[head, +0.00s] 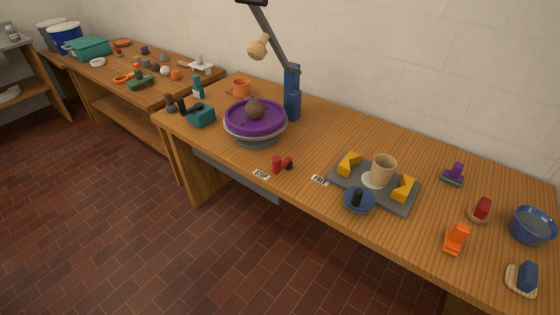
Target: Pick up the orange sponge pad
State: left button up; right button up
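An orange object (456,239), which looks like the orange sponge pad, sits near the front edge of the long wooden table, at the right of the head view. It has a flat lower part and a raised block on top. It stands apart from the things around it, and nothing covers it. Neither of my grippers shows in the head view.
Near it are a red block on a tan base (481,209), a blue block on a tan base (524,279), a blue bowl (533,226) and a purple-and-green piece (453,175). A grey board (402,207) with a cup (383,169) lies left. Bare wood surrounds the orange object.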

aim_at(454, 236)
jog(key=z, duration=1.05)
